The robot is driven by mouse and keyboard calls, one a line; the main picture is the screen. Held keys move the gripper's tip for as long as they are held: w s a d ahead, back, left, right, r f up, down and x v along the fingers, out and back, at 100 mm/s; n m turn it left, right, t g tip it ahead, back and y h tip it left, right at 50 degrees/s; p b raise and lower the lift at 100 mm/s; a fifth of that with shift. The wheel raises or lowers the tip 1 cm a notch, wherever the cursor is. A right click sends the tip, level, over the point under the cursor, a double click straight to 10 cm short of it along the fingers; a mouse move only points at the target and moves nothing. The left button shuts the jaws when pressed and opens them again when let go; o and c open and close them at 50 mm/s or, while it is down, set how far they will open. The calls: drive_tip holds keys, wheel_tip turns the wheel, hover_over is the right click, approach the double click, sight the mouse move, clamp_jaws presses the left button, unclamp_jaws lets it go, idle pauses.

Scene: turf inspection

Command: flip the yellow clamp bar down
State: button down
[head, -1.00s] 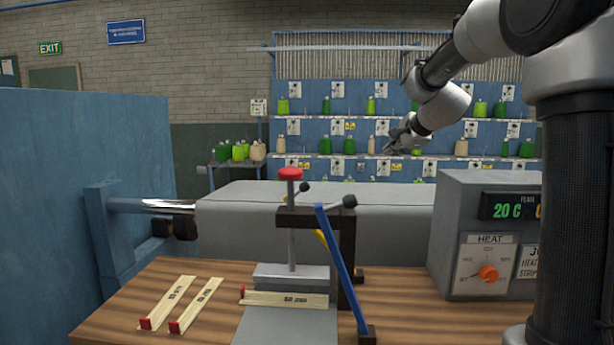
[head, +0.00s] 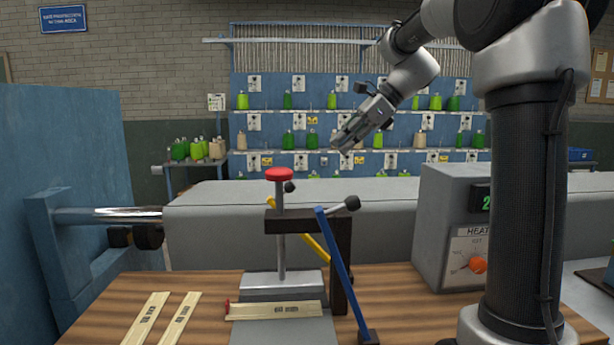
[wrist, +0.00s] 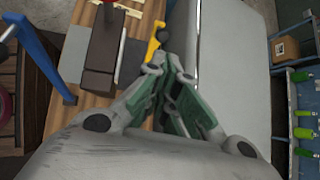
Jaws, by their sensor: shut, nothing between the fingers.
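The yellow clamp bar (head: 314,244) slants behind the dark frame of the press (head: 340,262) on the wooden bench. It is partly hidden by that frame, and its black knob (head: 289,187) shows beside the red-topped post. In the wrist view the yellow bar (wrist: 154,46) and its knob (wrist: 163,32) appear just past my fingertips. My gripper (head: 342,144) is shut and empty, above and behind the press, pointing down to the left. In the wrist view my gripper (wrist: 164,62) shows its fingers together; I cannot tell whether they touch the bar.
A blue bar (head: 342,270) with a black-knobbed handle leans in front of the press frame. A pale strip (head: 275,310) lies at the press base, and two more lie to the left.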

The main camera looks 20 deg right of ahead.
drive_tip(key=x, duration=1.4)
drive_tip(key=shift+a, duration=0.1)
